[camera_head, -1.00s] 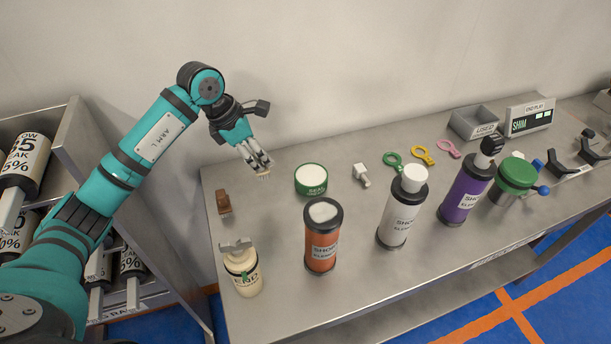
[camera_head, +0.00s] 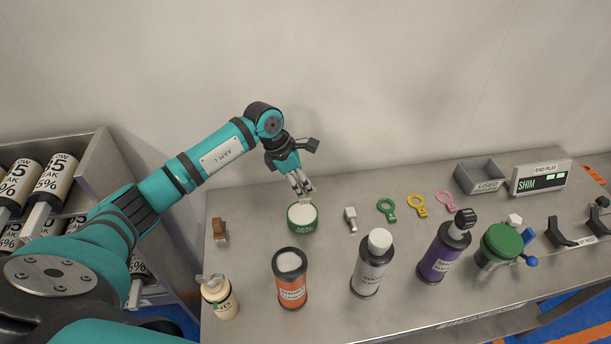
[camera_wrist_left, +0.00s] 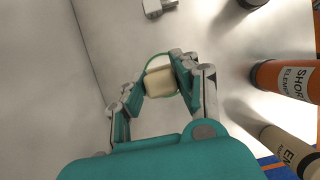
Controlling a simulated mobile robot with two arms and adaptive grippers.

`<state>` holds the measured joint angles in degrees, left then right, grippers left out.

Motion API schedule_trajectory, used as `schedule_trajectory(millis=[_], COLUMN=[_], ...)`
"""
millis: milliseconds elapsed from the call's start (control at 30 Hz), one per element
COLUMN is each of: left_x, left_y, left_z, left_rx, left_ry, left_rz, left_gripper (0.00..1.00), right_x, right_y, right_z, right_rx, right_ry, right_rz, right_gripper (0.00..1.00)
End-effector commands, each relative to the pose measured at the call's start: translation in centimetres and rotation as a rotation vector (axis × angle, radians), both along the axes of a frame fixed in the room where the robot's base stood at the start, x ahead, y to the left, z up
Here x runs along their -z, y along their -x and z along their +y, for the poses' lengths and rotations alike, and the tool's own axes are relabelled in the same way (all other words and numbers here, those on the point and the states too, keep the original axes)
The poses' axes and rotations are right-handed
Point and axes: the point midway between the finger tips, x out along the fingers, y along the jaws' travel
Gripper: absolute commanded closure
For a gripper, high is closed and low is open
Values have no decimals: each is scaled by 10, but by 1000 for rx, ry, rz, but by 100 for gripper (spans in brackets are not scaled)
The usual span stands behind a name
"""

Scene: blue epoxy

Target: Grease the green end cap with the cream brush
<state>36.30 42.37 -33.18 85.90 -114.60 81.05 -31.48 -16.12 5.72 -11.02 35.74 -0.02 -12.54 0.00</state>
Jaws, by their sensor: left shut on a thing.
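My left gripper (camera_head: 301,188) is shut on the cream brush (camera_wrist_left: 160,82), which shows as a pale block between the fingers in the left wrist view. In the head view the brush's lower end (camera_head: 305,201) is over the open green tub (camera_head: 302,222) of white grease. I cannot tell whether it touches the grease. The tub's green rim (camera_wrist_left: 152,62) partly shows behind the brush. The green end cap (camera_head: 501,241) sits on a metal holder with blue knobs at the right of the bench. My right gripper is not in view.
A brown brush (camera_head: 220,230) lies left of the tub. A cream bottle (camera_head: 219,299) and orange (camera_head: 291,284), white (camera_head: 371,266) and purple (camera_head: 441,254) cylinders stand along the front. A grey bin (camera_head: 482,173) stands at the back.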

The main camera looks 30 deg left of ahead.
Motion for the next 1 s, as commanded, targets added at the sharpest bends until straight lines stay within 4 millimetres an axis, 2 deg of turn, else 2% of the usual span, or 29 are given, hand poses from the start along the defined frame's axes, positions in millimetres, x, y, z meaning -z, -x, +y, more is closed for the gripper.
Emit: schedule_trajectory(millis=[100, 267, 433, 600, 1000], left_x=[10, 26, 44, 56, 57], left_y=[0, 0, 1, 0, 0], left_z=[0, 0, -1, 0, 0], left_rx=[-1, 0, 0, -1, 0], left_ry=[1, 2, 1, 2, 1], left_rz=[1, 1, 2, 0, -1], left_gripper=[97, 97, 97, 97, 97], right_x=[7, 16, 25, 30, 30], right_y=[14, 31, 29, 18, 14], right_z=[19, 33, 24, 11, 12], right_rx=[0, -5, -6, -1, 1], right_ry=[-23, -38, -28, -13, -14], right_rz=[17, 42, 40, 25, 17], right_gripper=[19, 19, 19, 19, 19])
